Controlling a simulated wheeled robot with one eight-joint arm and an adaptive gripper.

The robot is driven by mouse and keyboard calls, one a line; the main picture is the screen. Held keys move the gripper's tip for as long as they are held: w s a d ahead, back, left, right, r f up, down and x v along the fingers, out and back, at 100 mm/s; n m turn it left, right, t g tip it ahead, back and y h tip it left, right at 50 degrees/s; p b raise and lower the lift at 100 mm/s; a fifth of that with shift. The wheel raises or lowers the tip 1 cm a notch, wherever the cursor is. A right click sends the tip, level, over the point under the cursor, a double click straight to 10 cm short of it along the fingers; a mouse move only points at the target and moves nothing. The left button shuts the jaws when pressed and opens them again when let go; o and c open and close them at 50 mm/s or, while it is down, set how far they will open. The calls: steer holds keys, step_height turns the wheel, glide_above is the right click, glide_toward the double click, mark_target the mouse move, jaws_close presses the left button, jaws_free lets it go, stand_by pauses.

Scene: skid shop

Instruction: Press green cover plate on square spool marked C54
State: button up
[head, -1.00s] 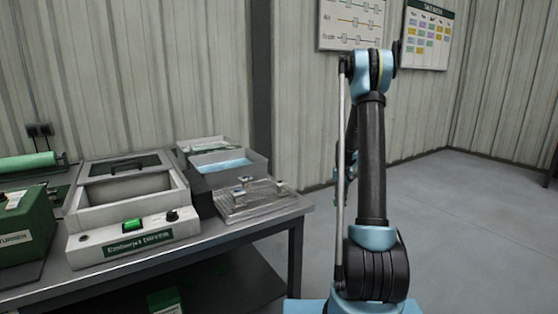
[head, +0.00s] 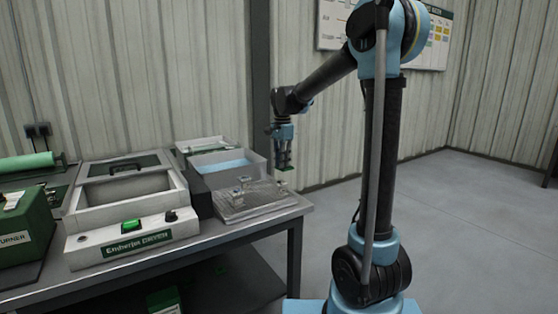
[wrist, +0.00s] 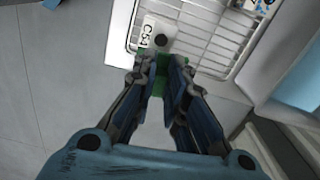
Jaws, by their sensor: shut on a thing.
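My gripper (head: 284,160) points down over the right end of the wire rack on the bench. It also shows in the wrist view (wrist: 160,66), shut on the green cover plate (wrist: 153,85), which shows between and beside the fingers. The plate is a small dark green patch in the head view (head: 285,168). The white square spool (wrist: 157,34), with a dark round hole and a label that reads as C5 and a partly unclear last character, lies just beyond the fingertips. The fingers hide whether plate and spool touch.
The rack (head: 250,207) carries other small spools (head: 242,190) on its left part. A grey bin with blue contents (head: 222,164) stands behind it. The Emberjet dryer (head: 125,215) is to the left. The bench's right edge is close to my gripper; open floor lies beyond.

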steer(key=s+a+r+m, duration=0.1)
steer(key=s+a+r, duration=0.1)
glide_above(278, 183)
steer(key=shift+w+d+f, duration=0.1)
steer(key=shift+w+f, duration=0.05)
steer(key=shift+f, duration=2.9)
steer(key=shift+s, duration=0.2)
steer(key=shift+f, duration=0.7)
steer(key=o, duration=0.8)
steer(key=shift+o, duration=0.4)
steer(key=o, duration=0.4)
steer(key=shift+c, duration=0.2)
